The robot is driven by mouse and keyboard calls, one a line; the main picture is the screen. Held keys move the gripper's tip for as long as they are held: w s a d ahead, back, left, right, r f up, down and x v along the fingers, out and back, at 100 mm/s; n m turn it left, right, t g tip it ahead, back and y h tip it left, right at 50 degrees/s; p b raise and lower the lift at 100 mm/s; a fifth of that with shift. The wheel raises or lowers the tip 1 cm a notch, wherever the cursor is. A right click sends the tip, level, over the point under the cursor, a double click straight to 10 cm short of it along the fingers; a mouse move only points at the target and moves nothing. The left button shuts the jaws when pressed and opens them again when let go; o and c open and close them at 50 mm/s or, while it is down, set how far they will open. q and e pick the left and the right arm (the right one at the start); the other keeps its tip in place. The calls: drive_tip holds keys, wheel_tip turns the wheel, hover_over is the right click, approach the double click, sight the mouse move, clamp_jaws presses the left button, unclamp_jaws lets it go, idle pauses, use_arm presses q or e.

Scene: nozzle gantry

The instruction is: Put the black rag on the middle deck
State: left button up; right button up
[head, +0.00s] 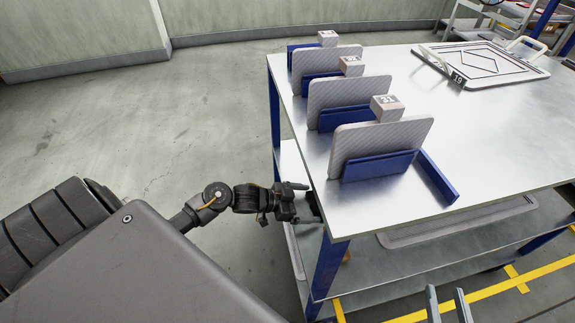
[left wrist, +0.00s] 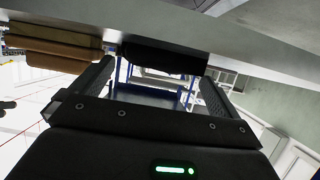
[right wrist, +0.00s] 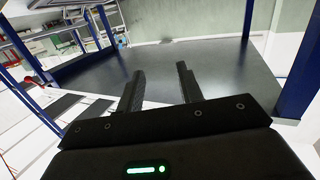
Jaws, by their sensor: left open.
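My left gripper (head: 303,204) is at the left edge of the steel table, just below its top. Its fingers are open. In the left wrist view, a black bundle (left wrist: 160,57), which looks like the black rag, lies across the gap between the left fingertips (left wrist: 155,75), under a grey slab edge. I cannot tell whether the fingers touch it. A lower deck (head: 400,267) shows beneath the tabletop; I cannot tell if it is the middle one. My right gripper (head: 448,305) is open and empty at the bottom of the head view; its fingers (right wrist: 160,88) face a dark deck.
The tabletop (head: 480,135) carries blue racks with grey panels (head: 385,140), small numbered blocks and a white tray (head: 485,62). A blue table leg (head: 328,265) stands near my left gripper. A grey panel (head: 460,221) lies below the top. The floor left is clear.

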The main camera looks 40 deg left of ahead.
use_arm(q)
drive_tip(key=p+v, duration=0.1)
drive_tip(key=v, duration=0.8)
drive_tip(key=shift+r+p, duration=0.2)
drive_tip(key=shift+p, duration=0.2)
use_arm(e)
drive_tip(key=s+d+f+m+g+h, duration=0.1)
drive_tip(key=s+d+f+g+h, duration=0.1)
drive_tip(key=f, duration=0.5)
drive_tip(key=shift+d+g+h, duration=0.9)
drive_tip(key=shift+d+g, duration=0.3)
drive_tip(key=shift+d, duration=0.35)
use_arm(q)
drive_tip(key=shift+s, duration=0.2)
use_arm(e)
drive_tip(key=shift+m, duration=0.3)
